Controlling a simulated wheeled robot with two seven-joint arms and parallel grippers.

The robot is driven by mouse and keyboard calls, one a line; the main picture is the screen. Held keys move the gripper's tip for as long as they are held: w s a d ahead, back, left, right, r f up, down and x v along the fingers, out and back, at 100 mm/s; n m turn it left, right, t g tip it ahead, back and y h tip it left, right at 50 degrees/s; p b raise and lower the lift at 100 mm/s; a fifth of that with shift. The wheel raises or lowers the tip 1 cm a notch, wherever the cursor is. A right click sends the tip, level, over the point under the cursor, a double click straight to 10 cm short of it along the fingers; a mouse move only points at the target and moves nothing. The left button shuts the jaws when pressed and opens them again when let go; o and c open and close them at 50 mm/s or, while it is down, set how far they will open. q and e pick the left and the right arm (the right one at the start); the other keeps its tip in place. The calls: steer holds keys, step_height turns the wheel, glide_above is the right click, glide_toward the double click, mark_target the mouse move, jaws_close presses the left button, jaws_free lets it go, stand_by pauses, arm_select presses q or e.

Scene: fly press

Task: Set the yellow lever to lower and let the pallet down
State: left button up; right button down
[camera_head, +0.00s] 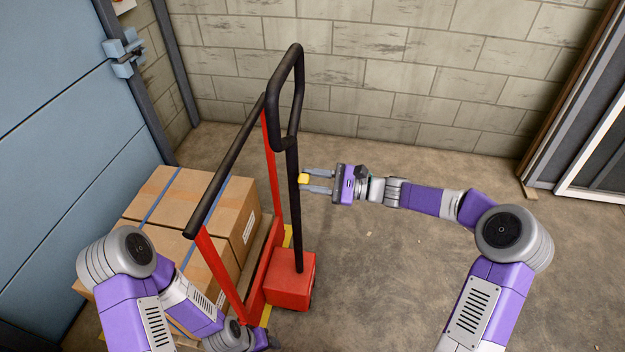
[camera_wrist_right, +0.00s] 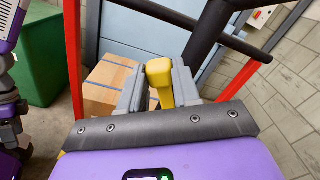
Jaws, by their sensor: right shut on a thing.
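The yellow lever (camera_head: 303,179) sits beside the black tiller (camera_head: 293,200) of a red pallet truck (camera_head: 290,280). My right gripper (camera_head: 307,181) reaches it from the right, its fingers on either side of the lever. In the right wrist view the lever (camera_wrist_right: 160,76) stands between the two grey fingers, which are shut on it. The pallet (camera_head: 257,252) shows as a wooden strip under strapped cardboard boxes (camera_head: 185,200); its underside and height off the floor are hidden. My left arm is low at the left; its fingers are outside the picture.
A black rail on red posts (camera_head: 226,165) stands between the boxes and the tiller. A blue panelled door (camera_head: 70,130) is at left, a block wall (camera_head: 400,80) behind. A green bin (camera_wrist_right: 45,60) shows in the right wrist view. Floor at right is clear.

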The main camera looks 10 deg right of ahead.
steer(key=shift+w+r+p, duration=0.1)
steer(key=shift+r+p, duration=0.05)
steer(key=shift+p, duration=0.35)
steer(key=w+m+p, duration=0.1)
steer(key=p, duration=0.2)
steer(key=w+m+p, duration=0.1)
steer(key=m+p, duration=0.1)
steer(key=p, duration=0.1)
steer(key=w+d+r+m+p, duration=0.1)
steer(key=m+p, duration=0.1)
steer(key=p, duration=0.1)
steer(key=shift+w, duration=0.1)
steer(key=shift+w+d+f+m+p, duration=0.15)
steer(key=shift+w+d+m+p, duration=0.15)
steer(key=shift+w+m+p, duration=0.55)
steer(key=shift+s+m, duration=0.15)
steer(key=shift+m, duration=0.1)
steer(key=c, duration=0.8)
jaws_free()
steer(key=p+v, duration=0.1)
steer(key=v, duration=0.6)
steer(key=shift+d, duration=0.25)
